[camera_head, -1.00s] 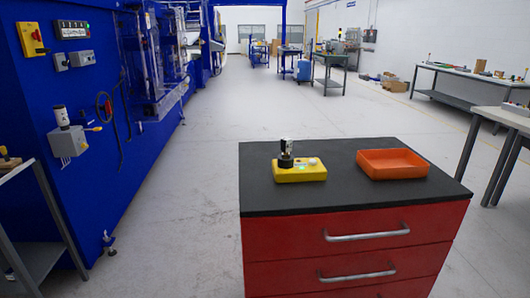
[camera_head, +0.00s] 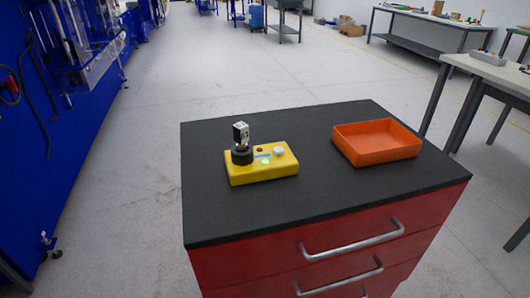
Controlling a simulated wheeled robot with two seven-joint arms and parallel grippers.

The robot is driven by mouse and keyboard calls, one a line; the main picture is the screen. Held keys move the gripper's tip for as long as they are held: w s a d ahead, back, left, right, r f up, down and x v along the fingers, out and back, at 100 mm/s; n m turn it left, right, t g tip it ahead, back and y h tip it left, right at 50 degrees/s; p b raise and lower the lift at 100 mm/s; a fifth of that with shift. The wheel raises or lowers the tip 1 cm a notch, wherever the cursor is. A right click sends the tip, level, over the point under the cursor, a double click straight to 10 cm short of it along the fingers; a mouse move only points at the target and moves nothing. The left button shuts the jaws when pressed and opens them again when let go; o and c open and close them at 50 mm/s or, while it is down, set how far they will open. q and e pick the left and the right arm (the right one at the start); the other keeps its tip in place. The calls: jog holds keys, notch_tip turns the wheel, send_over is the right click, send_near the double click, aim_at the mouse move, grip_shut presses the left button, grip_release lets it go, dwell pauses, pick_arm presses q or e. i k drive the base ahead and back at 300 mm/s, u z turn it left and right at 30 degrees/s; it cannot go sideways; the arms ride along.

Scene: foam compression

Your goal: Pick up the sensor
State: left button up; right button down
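The sensor (camera_head: 241,134) is a small white and black upright piece. It stands in a round black holder (camera_head: 242,156) on the left part of a yellow box (camera_head: 262,171). The yellow box also bears a green light, a dark red spot and a white knob on its top. It rests on the black top of a red drawer cabinet (camera_head: 290,206). Neither of my grippers is in view.
An empty orange tray (camera_head: 377,154) sits to the right of the yellow box on the cabinet top. The black top is bare in front of both. Blue machinery (camera_head: 50,120) stands at the left, a grey table (camera_head: 490,70) at the right. Open floor lies behind the cabinet.

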aim_at(241, 132)
jog(key=u, duration=2.1)
jog(key=k, duration=0.7)
jog(key=z, duration=0.65)
